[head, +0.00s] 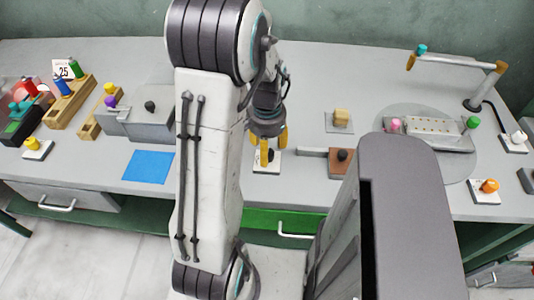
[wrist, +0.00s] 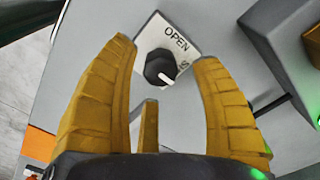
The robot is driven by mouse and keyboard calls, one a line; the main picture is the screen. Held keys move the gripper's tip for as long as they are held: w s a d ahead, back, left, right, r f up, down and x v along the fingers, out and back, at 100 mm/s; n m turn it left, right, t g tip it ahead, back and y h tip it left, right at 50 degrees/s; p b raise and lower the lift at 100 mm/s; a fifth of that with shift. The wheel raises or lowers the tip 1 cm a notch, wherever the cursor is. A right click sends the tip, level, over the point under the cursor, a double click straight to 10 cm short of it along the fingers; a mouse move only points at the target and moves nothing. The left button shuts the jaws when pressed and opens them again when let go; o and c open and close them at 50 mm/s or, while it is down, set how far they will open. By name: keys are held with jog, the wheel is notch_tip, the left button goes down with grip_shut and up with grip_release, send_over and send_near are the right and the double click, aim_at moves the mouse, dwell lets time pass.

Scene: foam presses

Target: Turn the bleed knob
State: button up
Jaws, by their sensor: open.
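The bleed knob (wrist: 160,66) is a round black knob with a white mark. It sits on a white plate (wrist: 190,38) printed OPEN, with a second word partly hidden beginning with S. In the wrist view it appears between the tips of my gripper's yellow fingers (wrist: 166,52), with a gap on both sides. My gripper is open and empty. In the head view my gripper (head: 270,148) points down over the white plate (head: 268,167) near the table's front edge. There the fingers partly cover the knob. I cannot tell the exact height of the fingertips above it.
A brown block with a black knob (head: 342,158) stands close on the right. A blue mat (head: 148,166) lies left. A grey box (head: 152,116) stands at the left and a round turntable (head: 385,114) at the right. A green drawer (head: 275,222) is below.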

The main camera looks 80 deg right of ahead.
jog(key=shift+f, duration=1.35)
jog(key=shift+c, duration=0.5)
grip_shut()
jog(key=shift+a+f+n, duration=0.1)
jog(key=shift+n, duration=0.2)
jog(key=n+b, duration=0.1)
jog(key=n, duration=0.2)
jog(key=shift+f+n+b, duration=0.1)
jog(key=shift+n+b, duration=0.25)
jog(key=shift+n, duration=0.05)
jog(key=n+b, duration=0.1)
jog(key=n, duration=0.3)
jog(key=shift+a, duration=0.1)
jog(key=c, duration=1.1)
grip_release()
jog(key=n+b, duration=0.1)
jog(key=n, duration=0.4)
jog(key=c, duration=1.1)
grip_release()
jog(key=shift+n+b, duration=0.4)
jog(key=shift+n, duration=1.8)
jog(key=c, duration=1.1)
grip_release()
jog(key=shift+s, duration=0.1)
